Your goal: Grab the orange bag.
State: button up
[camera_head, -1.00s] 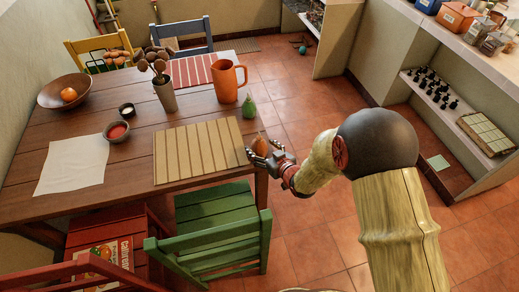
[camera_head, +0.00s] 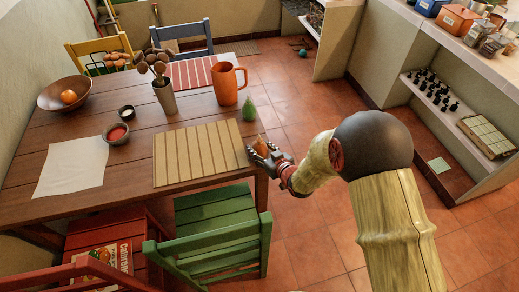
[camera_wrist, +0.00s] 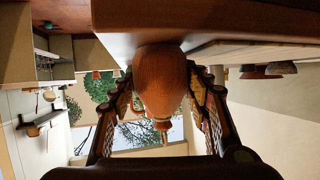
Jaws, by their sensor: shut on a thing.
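The orange bag (camera_head: 262,142) is a small rounded orange-brown thing with a narrow neck. My gripper (camera_head: 259,150) is shut on it at the right edge of the wooden table, beside the slatted mat. In the wrist view, which looks upside down, the bag (camera_wrist: 161,82) sits between the two fingers of my gripper (camera_wrist: 160,92), with its narrow end toward the palm. Its wide end overlaps the table edge in the picture; I cannot tell whether it touches the table. In the head view the fingers partly hide the bag.
The wooden table (camera_head: 85,125) holds a slatted mat (camera_head: 197,153), an orange jug (camera_head: 226,84) and a green pear-like thing (camera_head: 249,109) close to my gripper. Tiled floor is open to the right.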

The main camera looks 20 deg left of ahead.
jog(key=c, duration=0.5)
jog(key=shift+r, duration=0.2)
